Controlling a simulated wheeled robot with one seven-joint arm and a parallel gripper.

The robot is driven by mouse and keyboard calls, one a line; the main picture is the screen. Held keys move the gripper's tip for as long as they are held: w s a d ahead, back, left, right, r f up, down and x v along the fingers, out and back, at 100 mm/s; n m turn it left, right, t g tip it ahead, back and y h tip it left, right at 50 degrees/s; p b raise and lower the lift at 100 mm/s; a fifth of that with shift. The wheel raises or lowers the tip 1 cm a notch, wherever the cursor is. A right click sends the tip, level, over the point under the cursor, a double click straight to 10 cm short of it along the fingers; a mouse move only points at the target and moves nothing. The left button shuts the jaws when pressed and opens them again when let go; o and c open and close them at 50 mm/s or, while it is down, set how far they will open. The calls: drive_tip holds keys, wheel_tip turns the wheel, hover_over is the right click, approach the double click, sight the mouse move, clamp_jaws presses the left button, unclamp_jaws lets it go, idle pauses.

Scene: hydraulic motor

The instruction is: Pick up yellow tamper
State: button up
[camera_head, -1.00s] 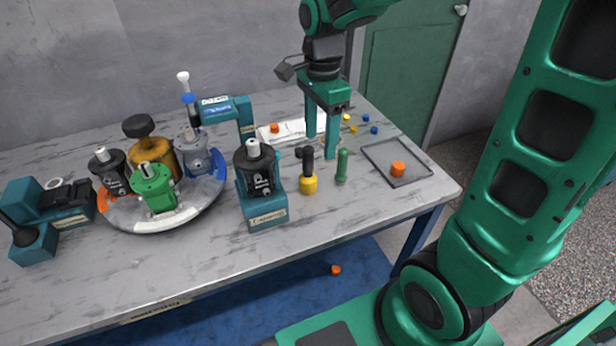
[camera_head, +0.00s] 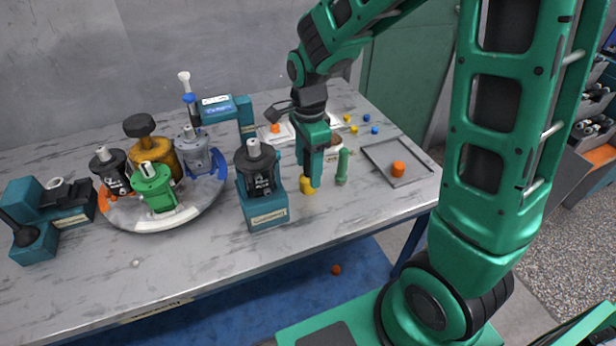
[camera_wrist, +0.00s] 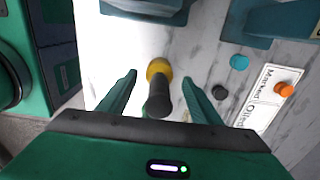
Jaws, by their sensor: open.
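The yellow tamper stands upright on the table, and its yellow base (camera_head: 308,187) shows in the head view below my gripper. In the wrist view the tamper (camera_wrist: 158,90) has a yellow base and a black handle that points up toward the camera. My gripper (camera_head: 311,180) is over the tamper and points down. In the wrist view my gripper (camera_wrist: 160,82) is open, with one green finger on each side of the tamper. Gaps show between the fingers and the handle. In the head view the handle is hidden behind my gripper.
A green tool (camera_head: 342,166) stands close to the right of my gripper. A teal fixture with a black motor (camera_head: 258,170) is close to the left. A tray (camera_head: 371,152) with an orange part lies further right. A round turntable (camera_head: 200,203) with several motors is at left.

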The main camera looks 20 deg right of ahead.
drive_tip(key=shift+f, duration=0.95)
drive_tip(key=c, duration=1.1)
drive_tip(key=shift+r, duration=0.15)
